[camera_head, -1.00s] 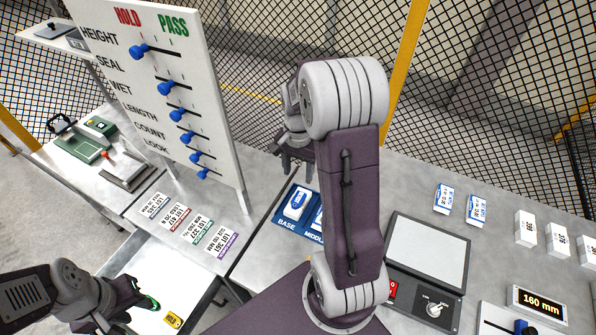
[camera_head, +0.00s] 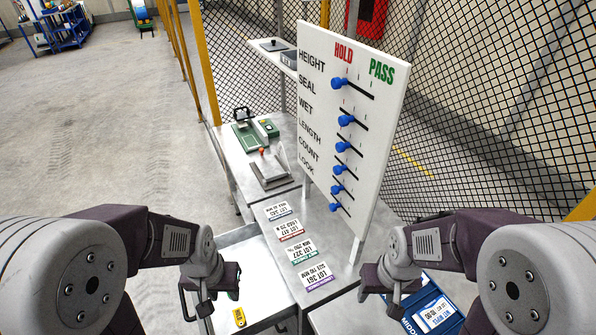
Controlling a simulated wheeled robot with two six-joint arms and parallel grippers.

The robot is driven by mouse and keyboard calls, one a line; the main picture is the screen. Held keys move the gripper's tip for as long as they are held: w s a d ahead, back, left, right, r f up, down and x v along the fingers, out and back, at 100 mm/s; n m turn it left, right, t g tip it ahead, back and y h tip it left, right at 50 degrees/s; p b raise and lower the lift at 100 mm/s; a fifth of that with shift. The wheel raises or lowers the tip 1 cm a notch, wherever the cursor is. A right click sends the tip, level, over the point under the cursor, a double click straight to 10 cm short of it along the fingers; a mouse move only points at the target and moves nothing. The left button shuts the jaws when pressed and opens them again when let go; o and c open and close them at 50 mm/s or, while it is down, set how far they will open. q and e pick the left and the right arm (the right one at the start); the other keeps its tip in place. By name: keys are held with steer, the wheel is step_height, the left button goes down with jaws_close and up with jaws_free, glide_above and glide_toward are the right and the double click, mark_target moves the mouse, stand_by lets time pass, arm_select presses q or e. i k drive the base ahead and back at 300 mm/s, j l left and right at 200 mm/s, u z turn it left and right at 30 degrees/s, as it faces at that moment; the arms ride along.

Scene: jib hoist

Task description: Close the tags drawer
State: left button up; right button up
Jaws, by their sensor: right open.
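The tags drawer (camera_head: 261,282) is pulled out from under the bench, at the lower middle of the head view. Its pale tray is open at the top, and a yellow tag (camera_head: 239,317) lies inside. My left gripper (camera_head: 208,307) is over the drawer's left, outer side and hides part of it. A thin dark bar shows by its fingers, and I cannot tell whether it touches the drawer or holds anything. My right gripper (camera_head: 383,296) is open, right of the lot cards and away from the drawer.
A white HOLD/PASS board (camera_head: 350,110) with several blue sliders stands on the bench. Lot cards (camera_head: 300,249) lie before it. A green device (camera_head: 256,132) and a grey plate (camera_head: 270,170) are further back. A blue tray (camera_head: 432,310) is at lower right.

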mark_target(266, 300)
steer(key=k+j, duration=0.1)
steer(key=j, duration=0.85)
steer(key=k+j, duration=0.15)
steer(key=j, duration=0.35)
steer(key=k+j+z, duration=0.1)
steer(key=j, duration=0.4)
